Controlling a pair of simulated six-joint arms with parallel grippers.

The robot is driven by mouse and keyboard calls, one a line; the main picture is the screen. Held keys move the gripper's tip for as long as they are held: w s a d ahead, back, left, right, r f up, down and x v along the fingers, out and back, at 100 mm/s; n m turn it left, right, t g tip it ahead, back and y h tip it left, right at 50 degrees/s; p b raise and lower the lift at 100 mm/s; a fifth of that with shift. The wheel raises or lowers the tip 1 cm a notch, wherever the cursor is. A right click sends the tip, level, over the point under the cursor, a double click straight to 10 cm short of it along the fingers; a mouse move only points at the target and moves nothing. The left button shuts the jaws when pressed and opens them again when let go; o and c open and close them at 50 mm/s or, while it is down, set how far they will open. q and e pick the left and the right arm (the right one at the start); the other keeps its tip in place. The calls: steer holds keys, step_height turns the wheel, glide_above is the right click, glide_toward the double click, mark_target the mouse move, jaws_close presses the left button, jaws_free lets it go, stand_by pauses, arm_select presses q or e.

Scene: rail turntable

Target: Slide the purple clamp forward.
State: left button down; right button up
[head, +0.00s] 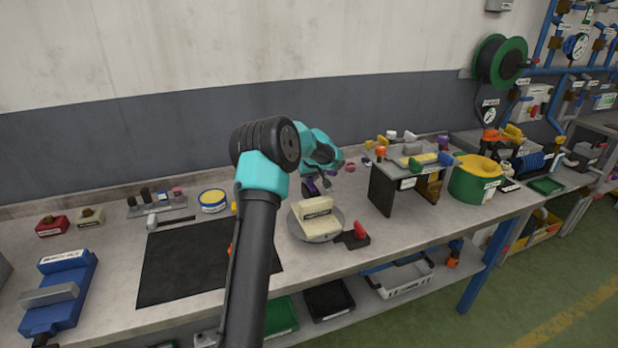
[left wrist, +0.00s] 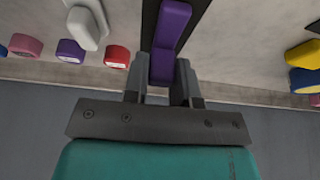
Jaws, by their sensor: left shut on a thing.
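The purple clamp (left wrist: 172,24) sits in the left wrist view, its lower end between the two fingers of my left gripper (left wrist: 160,70). The fingers are closed on its sides, and it lies along a dark strip. In the head view my left gripper (head: 318,184) is behind the turntable, reaching down toward the bench, and small purple parts of the clamp (head: 308,188) show beside it. My wrist and arm hide much of it. The turntable (head: 335,228) is a round grey plate bearing a cream block (head: 318,213). My right gripper is not in view.
A red-handled piece (head: 356,235) is beside the turntable. A grey stand (head: 383,192) and a green tub (head: 472,186) are to the right. A black mat (head: 180,265) lies left, with a yellow-lidded tin (head: 213,200) behind it. A blue vise (head: 62,285) is far left.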

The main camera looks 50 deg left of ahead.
arm_select(q)
steer(key=shift+s+d, duration=0.25)
steer(key=shift+d, duration=0.3)
steer(key=shift+s+d, duration=0.25)
steer(key=shift+d, duration=0.3)
steer(key=c, duration=0.9)
jaws_free()
steer(key=shift+r, duration=0.15)
steer(key=v, duration=1.7)
steer(key=shift+r, duration=0.1)
